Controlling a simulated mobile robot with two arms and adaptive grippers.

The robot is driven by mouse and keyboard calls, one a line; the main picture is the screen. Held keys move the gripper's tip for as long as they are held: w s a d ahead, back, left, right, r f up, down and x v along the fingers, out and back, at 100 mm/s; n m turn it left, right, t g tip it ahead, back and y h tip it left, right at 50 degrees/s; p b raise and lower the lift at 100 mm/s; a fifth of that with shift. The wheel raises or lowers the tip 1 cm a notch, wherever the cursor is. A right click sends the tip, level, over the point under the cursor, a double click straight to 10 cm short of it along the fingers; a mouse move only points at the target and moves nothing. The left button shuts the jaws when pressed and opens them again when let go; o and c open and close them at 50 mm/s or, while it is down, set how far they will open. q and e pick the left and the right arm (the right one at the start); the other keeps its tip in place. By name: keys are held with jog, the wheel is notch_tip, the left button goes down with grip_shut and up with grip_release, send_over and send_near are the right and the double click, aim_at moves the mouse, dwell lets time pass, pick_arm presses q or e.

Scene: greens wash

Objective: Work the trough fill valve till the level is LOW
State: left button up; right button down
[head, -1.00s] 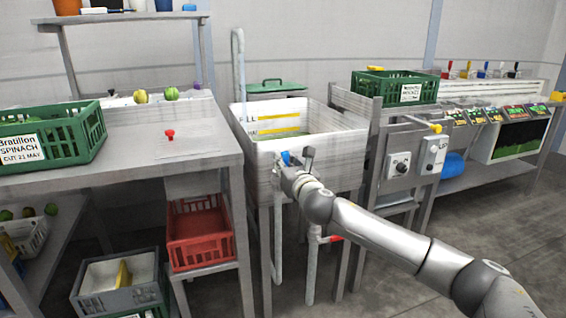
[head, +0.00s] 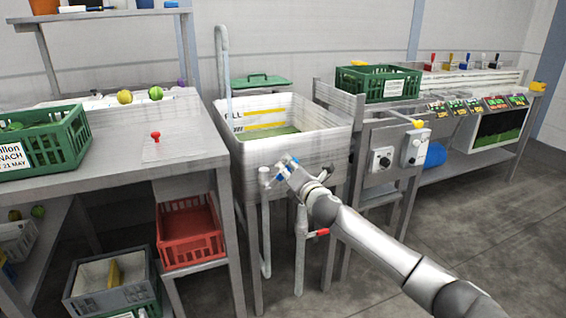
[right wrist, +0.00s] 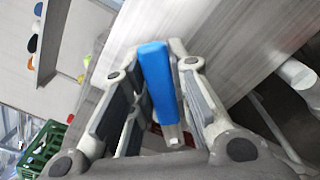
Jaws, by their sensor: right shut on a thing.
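The trough (head: 300,152) is a white-grey basin in the middle of the head view. Its inner back wall carries yellow level bands (head: 265,125), the lower one by a partly readable LOW mark. Green-tinted water (head: 285,131) shows inside near the lower band. My right gripper (head: 284,170) is at the trough's front, shut on the blue fill valve handle (right wrist: 158,80). In the right wrist view the handle lies between the two fingers. The valve body is mostly hidden by the gripper. My left gripper is not in view.
A red-handled valve (head: 320,232) is on the pipe below the trough. A steel table (head: 185,160) stands left, with a green spinach crate (head: 72,140). A control box (head: 413,148) and a knob panel (head: 382,160) are at the right. Floor at the lower right is open.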

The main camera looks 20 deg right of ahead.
notch_tip(320, 180, down, 6)
jog(key=d+m, duration=0.2)
jog(key=m, duration=0.7)
jog(key=shift+d, duration=0.25)
jog(key=c, duration=1.3)
grip_release()
jog(key=shift+f, duration=0.1)
jog(key=s, duration=1.2)
jog(key=shift+d, duration=0.15)
